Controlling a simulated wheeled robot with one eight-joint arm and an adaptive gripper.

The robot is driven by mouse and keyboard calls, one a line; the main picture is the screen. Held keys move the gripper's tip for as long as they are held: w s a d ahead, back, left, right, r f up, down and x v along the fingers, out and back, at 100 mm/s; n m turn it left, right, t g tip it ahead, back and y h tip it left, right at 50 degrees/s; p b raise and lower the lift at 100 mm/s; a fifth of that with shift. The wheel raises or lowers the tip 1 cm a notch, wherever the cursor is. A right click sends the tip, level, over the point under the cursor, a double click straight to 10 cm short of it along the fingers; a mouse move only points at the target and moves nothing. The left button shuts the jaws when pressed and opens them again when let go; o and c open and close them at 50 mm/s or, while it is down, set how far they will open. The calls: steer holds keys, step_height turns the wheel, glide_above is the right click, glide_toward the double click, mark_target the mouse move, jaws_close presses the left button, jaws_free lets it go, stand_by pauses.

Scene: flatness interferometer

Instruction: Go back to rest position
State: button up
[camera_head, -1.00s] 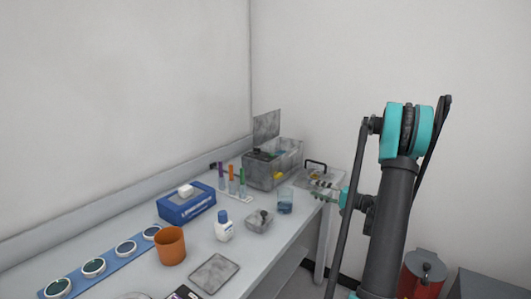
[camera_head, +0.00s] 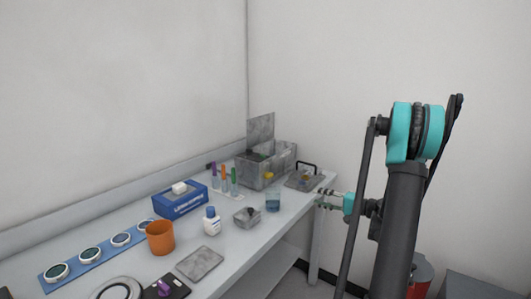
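My gripper (camera_head: 322,198) is at the far right edge of the bench, at the end of my dark and teal arm. It points left, toward a glass of blue liquid (camera_head: 273,202), with a gap between them. The fingers are small in the picture, and I cannot tell whether they are open or shut. I see nothing clearly held in them. A grey metal box (camera_head: 262,174) with a raised lid stands behind the glass. A flat tray with a black handle (camera_head: 304,181) lies right of the box, just beyond my gripper.
On the white bench (camera_head: 235,262) stand an orange cup (camera_head: 160,238), a blue tissue box (camera_head: 180,200), a white bottle (camera_head: 211,221), a small grey box (camera_head: 246,217), a grey plate (camera_head: 200,263) and a blue strip with round discs (camera_head: 76,263). A red bin (camera_head: 422,277) stands on the floor.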

steer(key=s+a+f+n+g+h, duration=0.1)
steer(key=s+a+f+g+h, duration=0.15)
steer(key=s+a, duration=0.35)
steer(key=s+a+f+n+g+h, duration=0.1)
steer(key=s+a+n+g+h, duration=0.2)
steer(key=s, duration=0.5)
steer(key=s+d+f+n+h, duration=0.1)
steer(key=s+d+f+h, duration=0.1)
steer(key=s, duration=0.4)
steer(key=s+d+f+h, duration=0.1)
steer(key=s+d+h, duration=0.1)
steer(key=s, duration=0.4)
steer(key=s+d+f+n+h, duration=0.1)
steer(key=s+d+f+h, duration=0.1)
steer(key=s+h, duration=0.2)
steer(key=shift+s+f+n, duration=0.3)
steer(key=shift+s+f, duration=0.05)
steer(key=shift+s, duration=0.75)
